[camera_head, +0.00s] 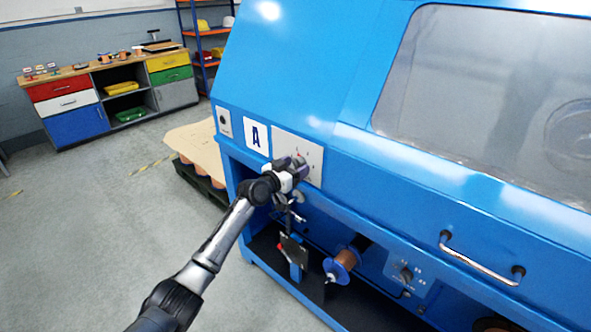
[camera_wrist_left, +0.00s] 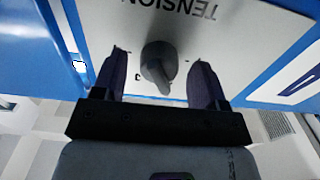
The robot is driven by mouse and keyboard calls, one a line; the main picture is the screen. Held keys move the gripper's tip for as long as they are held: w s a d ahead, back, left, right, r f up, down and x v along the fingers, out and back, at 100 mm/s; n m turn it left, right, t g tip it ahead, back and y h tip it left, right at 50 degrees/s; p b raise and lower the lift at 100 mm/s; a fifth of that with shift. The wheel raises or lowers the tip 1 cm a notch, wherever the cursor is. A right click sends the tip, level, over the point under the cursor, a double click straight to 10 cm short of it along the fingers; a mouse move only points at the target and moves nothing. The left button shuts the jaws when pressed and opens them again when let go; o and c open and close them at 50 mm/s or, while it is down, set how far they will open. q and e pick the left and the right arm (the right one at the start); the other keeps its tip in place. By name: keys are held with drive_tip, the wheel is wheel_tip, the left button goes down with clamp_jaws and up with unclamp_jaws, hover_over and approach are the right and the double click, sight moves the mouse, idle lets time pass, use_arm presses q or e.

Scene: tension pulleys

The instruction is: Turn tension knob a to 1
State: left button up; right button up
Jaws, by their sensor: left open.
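Tension knob a, a dark grey knob (camera_wrist_left: 158,65) with a pointer-like grip, sits on a pale panel marked "TENSION" in the left wrist view, where the panel appears upside down. In the head view the panel (camera_head: 314,154) is right of the white "A" plate (camera_head: 256,135) on the blue machine. My left gripper (camera_head: 300,166) is in front of this panel and hides the knob there. In the left wrist view the open left gripper (camera_wrist_left: 160,78) has one finger on each side of the knob, with visible gaps. The number at the knob's pointer is not readable. My right gripper is not in view.
Below the panel, the blue machine (camera_head: 290,75) has an open bay with a copper wire spool (camera_head: 347,258) and a second small knob panel (camera_head: 408,275). A metal handle (camera_head: 480,262) sticks out at the right. Open floor (camera_head: 90,215) lies to the left.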

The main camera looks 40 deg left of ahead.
use_arm(q)
drive_tip(key=shift+w, duration=0.25)
drive_tip(key=c, duration=0.9)
